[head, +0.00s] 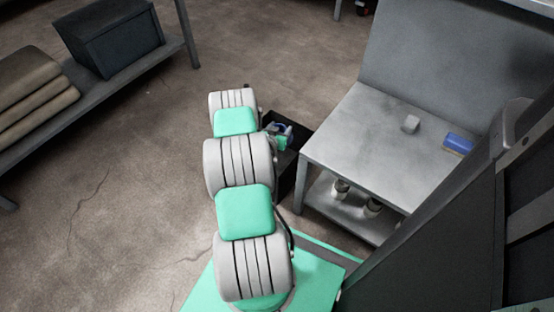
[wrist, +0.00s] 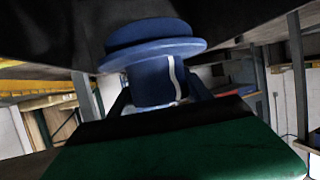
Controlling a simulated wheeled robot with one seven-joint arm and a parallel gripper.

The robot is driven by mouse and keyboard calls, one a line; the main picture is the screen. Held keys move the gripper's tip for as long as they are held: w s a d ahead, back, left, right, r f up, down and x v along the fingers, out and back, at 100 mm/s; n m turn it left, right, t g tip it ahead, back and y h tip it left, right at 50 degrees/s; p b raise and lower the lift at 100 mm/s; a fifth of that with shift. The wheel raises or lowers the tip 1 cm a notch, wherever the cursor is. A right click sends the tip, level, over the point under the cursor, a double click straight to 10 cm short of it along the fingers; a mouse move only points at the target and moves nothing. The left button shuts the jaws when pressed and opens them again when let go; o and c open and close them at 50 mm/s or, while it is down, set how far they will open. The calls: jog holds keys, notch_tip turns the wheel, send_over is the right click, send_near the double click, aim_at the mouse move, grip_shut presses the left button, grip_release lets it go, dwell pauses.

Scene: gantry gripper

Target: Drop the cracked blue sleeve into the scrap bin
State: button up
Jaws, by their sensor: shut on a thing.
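The blue sleeve (wrist: 155,75) has a wide flange and a pale crack line down its side. My gripper (wrist: 158,92) is shut on it, with the dark fingers on either side of its body. In the head view, my gripper (head: 277,137) and a small part of the sleeve (head: 284,129) show at the far end of my arm. They appear over or beside a black open bin (head: 288,180) on the floor, likely the scrap bin. My arm hides part of this bin, and its inside is too dark to make out. The height above it cannot be told.
A grey metal bench (head: 350,150) stands right of the bin. A dark crate (head: 112,38) and tan sacks (head: 32,88) lie on a left shelf.

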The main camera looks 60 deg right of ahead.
jog(key=o, duration=1.7)
jog(key=shift+c, duration=0.2)
jog(key=shift+a, duration=0.1)
jog(key=p+v, duration=0.2)
jog(key=v, duration=0.5)
jog(key=shift+a+r+p, duration=0.2)
jog(key=shift+a+p, duration=0.1)
